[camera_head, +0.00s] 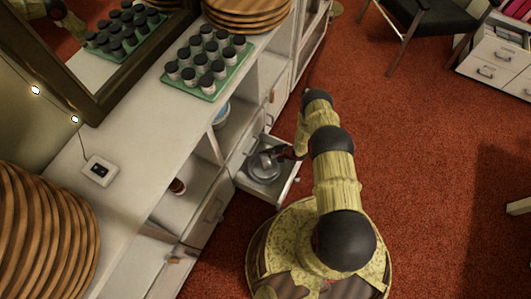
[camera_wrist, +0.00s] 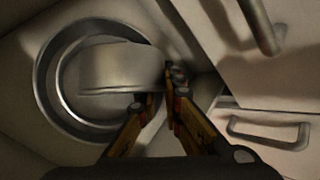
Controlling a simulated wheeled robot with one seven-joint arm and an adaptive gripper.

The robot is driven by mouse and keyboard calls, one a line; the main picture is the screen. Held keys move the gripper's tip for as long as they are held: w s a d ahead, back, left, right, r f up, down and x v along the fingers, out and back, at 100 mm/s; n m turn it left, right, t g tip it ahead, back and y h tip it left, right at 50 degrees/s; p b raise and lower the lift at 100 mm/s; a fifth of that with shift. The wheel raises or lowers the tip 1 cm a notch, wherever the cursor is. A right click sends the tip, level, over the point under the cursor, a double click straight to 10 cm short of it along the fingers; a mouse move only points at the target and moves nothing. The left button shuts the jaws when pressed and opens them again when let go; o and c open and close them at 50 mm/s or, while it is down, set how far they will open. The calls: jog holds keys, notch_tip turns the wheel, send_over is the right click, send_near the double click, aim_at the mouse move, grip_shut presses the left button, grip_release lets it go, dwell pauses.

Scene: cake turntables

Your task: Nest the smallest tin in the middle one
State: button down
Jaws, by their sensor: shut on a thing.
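Round grey metal tins (camera_head: 262,167) are in an open drawer in the head view, partly covered by my arm. In the wrist view a larger round tin (camera_wrist: 43,90) shows as a wide ring on the drawer floor. A smaller metal tin (camera_wrist: 115,68) shows within that ring's outline, with its smooth side facing the camera. My gripper (camera_wrist: 164,98) is shut on the smaller tin at its right edge. I cannot tell whether the smaller tin touches the larger one or hangs above it.
The open drawer's (camera_head: 287,188) walls surround the tins closely. Cabinet fronts with metal handles (camera_wrist: 268,132) stand close at the right of the wrist view. The white counter (camera_head: 140,125) above holds a green tray of jars (camera_head: 205,90) and wooden discs (camera_head: 45,235). Red carpet (camera_head: 430,160) is open at right.

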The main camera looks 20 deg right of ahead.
jog(key=shift+f, duration=0.35)
jog(key=c, duration=1.9)
grip_release()
jog(key=shift+r, duration=0.1)
notch_tip(320, 180, up, 7)
jog(key=p, duration=0.2)
jog(key=shift+p, duration=0.4)
